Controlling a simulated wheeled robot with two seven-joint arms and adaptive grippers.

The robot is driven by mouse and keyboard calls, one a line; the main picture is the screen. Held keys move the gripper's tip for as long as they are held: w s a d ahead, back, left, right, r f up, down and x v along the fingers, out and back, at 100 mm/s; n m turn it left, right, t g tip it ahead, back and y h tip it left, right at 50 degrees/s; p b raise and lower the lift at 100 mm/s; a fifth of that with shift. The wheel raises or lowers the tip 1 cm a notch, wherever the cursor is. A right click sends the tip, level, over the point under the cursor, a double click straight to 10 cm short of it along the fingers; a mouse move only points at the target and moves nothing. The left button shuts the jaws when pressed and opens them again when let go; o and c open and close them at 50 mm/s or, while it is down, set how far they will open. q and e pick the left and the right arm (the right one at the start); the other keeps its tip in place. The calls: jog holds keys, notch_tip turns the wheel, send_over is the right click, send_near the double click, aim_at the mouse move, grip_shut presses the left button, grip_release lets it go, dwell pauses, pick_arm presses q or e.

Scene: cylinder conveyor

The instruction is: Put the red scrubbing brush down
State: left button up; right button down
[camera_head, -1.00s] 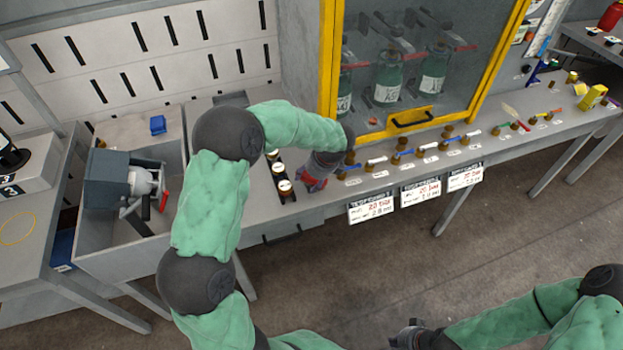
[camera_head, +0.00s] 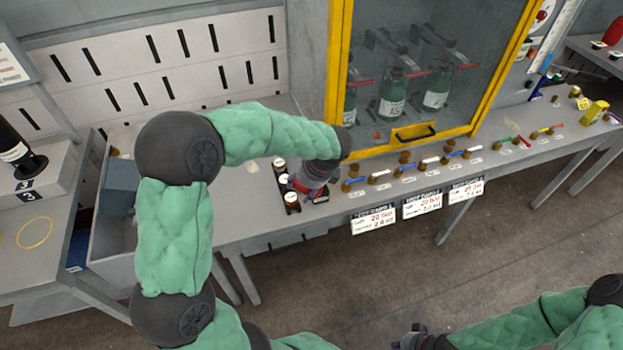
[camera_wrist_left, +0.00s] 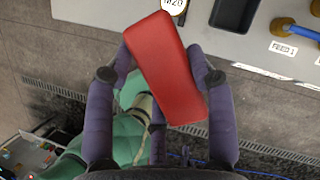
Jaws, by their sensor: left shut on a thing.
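In the head view my left gripper (camera_head: 305,186) is over the front of the grey bench, beside a dark rack of white-capped vials; only a little of the red shows there, and contact with the bench cannot be told. My right gripper (camera_head: 410,338) is at the bottom edge, apart from the bench, and its jaws are too small to read.
The dark vial rack (camera_head: 282,181) stands close left of the left gripper. A row of small brown-capped parts and coloured sticks (camera_head: 405,166) runs right along the bench. A yellow-framed glass cabinet (camera_head: 338,60) stands behind. A dark tray (camera_wrist_left: 235,12) shows in the wrist view.

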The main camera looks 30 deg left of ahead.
pick_arm(q)
jog(key=s+r+p, duration=0.1)
jog(key=s+r, duration=0.1)
jog(key=s, duration=0.4)
jog(key=shift+s+d+r, duration=0.2)
jog(key=shift+s+r, duration=0.05)
jog(key=shift+r, duration=0.15)
jog(key=w+d+f+n+g+h, duration=0.4)
jog(key=w+d+f+n, duration=0.3)
jog(key=n, duration=1.1)
jog(key=d+f, duration=0.4)
jog(key=d, duration=0.2)
jog(key=shift+w+d+f+n+g+h, duration=0.2)
jog(key=shift+d+n+g+h, duration=0.1)
